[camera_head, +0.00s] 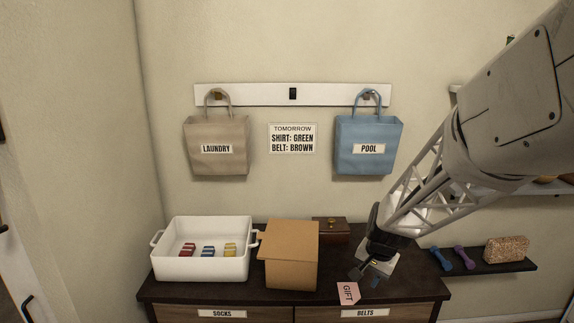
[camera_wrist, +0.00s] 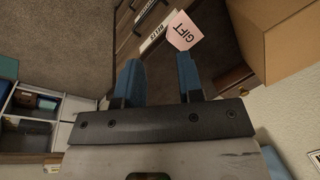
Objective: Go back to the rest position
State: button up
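My gripper (camera_head: 366,275) is low over the front right part of the dark dresser top (camera_head: 200,292) in the head view. Its two blue fingers stand apart with nothing between them in the wrist view (camera_wrist: 160,65). A pink card marked GIFT (camera_head: 347,293) is just left of and below the fingers, by the dresser's front edge. In the wrist view the card (camera_wrist: 184,30) shows beyond the right fingertip; whether it touches a finger I cannot tell.
A white bin (camera_head: 200,268) with red, blue and yellow rolled items and a cardboard box (camera_head: 292,262) stand left of my gripper. A brown box (camera_head: 331,229) is behind. Bags (camera_head: 217,135) (camera_head: 368,135) hang on the wall. A shelf (camera_head: 480,267) with dumbbells is right.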

jog(key=s+a+r+n, duration=0.1)
jog(key=s+r+n, duration=0.2)
jog(key=s+r, duration=0.4)
jog(key=s+a+r+n+h, duration=0.1)
jog(key=s+r, duration=0.5)
jog(key=s, duration=1.6)
jog(key=shift+a+r+n+t+h, duration=0.35)
jog(key=shift+a+n, duration=0.15)
jog(key=shift+n, duration=0.9)
jog(key=shift+w, duration=0.1)
